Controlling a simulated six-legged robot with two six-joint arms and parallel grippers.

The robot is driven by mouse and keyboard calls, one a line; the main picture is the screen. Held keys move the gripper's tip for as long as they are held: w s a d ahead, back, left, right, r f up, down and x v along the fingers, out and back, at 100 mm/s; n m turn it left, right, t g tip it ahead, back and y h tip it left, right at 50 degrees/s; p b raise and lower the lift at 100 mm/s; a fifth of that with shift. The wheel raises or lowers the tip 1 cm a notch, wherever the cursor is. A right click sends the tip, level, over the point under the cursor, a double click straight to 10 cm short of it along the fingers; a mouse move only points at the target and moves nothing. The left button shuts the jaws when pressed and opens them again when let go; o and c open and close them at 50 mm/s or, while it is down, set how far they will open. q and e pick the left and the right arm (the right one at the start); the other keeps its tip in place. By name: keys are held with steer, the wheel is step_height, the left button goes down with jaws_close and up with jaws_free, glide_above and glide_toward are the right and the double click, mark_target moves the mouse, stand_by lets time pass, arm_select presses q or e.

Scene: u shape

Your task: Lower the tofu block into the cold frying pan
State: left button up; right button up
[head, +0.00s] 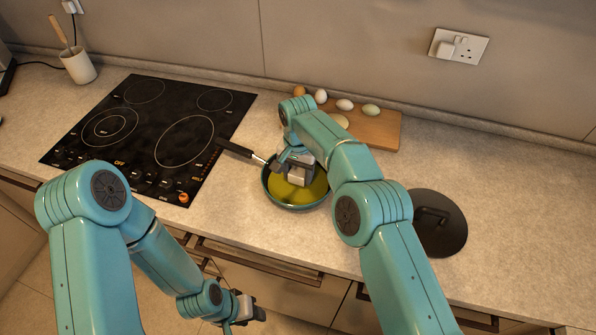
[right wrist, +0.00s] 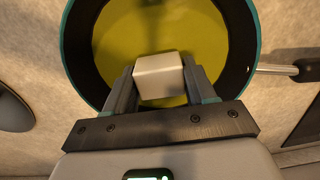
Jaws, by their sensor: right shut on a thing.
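The frying pan (head: 316,199) stands on the counter right of the hob. Its inside is covered with yellow, oil-like liquid, and its handle points up and left. In the right wrist view the pan (right wrist: 252,45) lies below my right gripper (right wrist: 160,82), which is shut on the white tofu block (right wrist: 159,75). The block is over the pan's inside; I cannot tell whether it touches the liquid. In the head view my right gripper (head: 286,172) is over the pan and hides the block. My left gripper (head: 245,309) hangs in front of the counter, low; its jaws are too small to judge.
The black hob (head: 150,130) is left of the pan, marked OFF. A wooden board (head: 375,128) with several eggs is behind my right arm. A dark round lid (head: 438,226) lies right of the pan. A utensil pot (head: 78,66) stands at the back left.

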steer(key=shift+f+b, duration=0.3)
steer(key=shift+f, duration=0.3)
stand_by(0.4)
steer(key=o, duration=1.1)
